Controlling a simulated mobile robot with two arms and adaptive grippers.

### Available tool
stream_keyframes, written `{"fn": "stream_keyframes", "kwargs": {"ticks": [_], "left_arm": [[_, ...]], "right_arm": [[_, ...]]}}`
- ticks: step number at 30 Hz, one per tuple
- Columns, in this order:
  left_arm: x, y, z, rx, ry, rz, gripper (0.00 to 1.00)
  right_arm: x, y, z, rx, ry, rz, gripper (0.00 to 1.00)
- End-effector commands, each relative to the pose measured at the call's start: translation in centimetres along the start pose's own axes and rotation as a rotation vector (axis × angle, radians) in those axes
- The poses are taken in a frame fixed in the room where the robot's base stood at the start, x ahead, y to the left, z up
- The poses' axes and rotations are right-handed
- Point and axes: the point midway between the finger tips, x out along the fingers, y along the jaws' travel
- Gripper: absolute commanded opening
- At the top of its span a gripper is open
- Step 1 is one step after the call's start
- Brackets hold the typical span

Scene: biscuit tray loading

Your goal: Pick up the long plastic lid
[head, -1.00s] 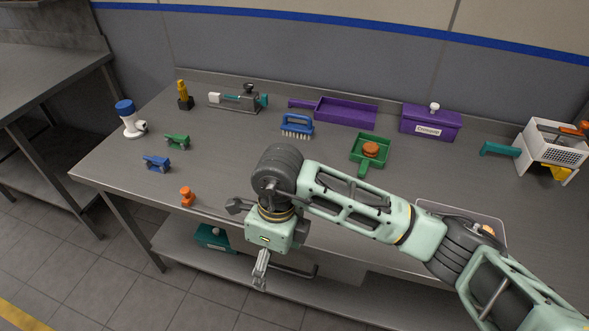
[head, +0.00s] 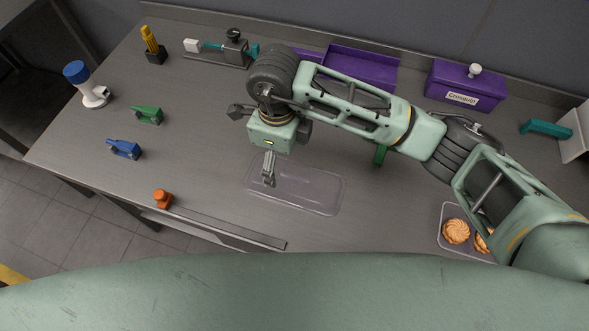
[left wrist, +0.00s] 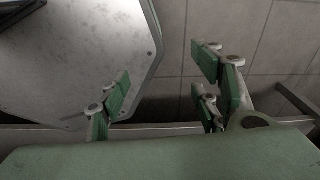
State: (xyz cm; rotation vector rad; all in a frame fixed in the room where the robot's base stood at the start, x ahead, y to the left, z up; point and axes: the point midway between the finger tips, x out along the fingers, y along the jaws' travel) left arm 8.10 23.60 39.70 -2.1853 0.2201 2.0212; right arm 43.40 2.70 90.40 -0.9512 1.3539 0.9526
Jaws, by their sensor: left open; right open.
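The long plastic lid (head: 318,196) looks like a clear, shallow, rounded rectangle lying flat on the steel table in the middle of the head view. My right gripper (head: 268,165) is open and empty above the lid's left end, with one finger overlapping that end in the picture. Contact cannot be told. The right gripper hides the lid's upper left part. My left gripper (left wrist: 163,95) shows only in the left wrist view, open and empty, with a grey metal surface and floor tiles behind its fingers.
A clear tray with biscuits (head: 456,231) sits at right, partly behind my right arm. An orange piece (head: 162,198) and a grey strip (head: 225,228) lie near the front edge. Blue (head: 125,149) and green (head: 148,114) tools stand left. A purple box (head: 464,87) stands at the back.

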Motion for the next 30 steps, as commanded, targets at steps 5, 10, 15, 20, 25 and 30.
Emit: {"fn": "stream_keyframes", "kwargs": {"ticks": [5, 10, 15, 20, 25, 30], "left_arm": [[-1.2, 0.2, 1.0, 0.000, -0.015, 0.002, 0.58], [-2.2, 0.1, 0.2, 0.000, -0.002, 0.001, 0.58], [-2.4, -0.2, -1.9, 0.000, 0.028, -0.002, 0.58], [-2.3, -0.2, -2.2, 0.000, 0.033, -0.002, 0.58], [-2.3, -0.1, -1.4, 0.000, 0.021, -0.001, 0.58], [-2.3, 0.0, -0.7, 0.000, 0.009, 0.000, 0.58]], "right_arm": [[1.9, 0.1, -0.2, 0.001, 0.004, 0.004, 0.86], [4.6, 0.2, -0.4, 0.002, 0.003, 0.003, 0.86], [6.0, 0.1, -0.3, 0.000, 0.001, 0.000, 0.86], [6.0, 0.1, -0.3, -0.001, 0.000, -0.001, 0.86], [6.0, 0.1, -0.3, 0.000, 0.000, -0.001, 0.75], [6.0, 0.1, -0.3, 0.000, 0.000, -0.001, 0.60]]}}
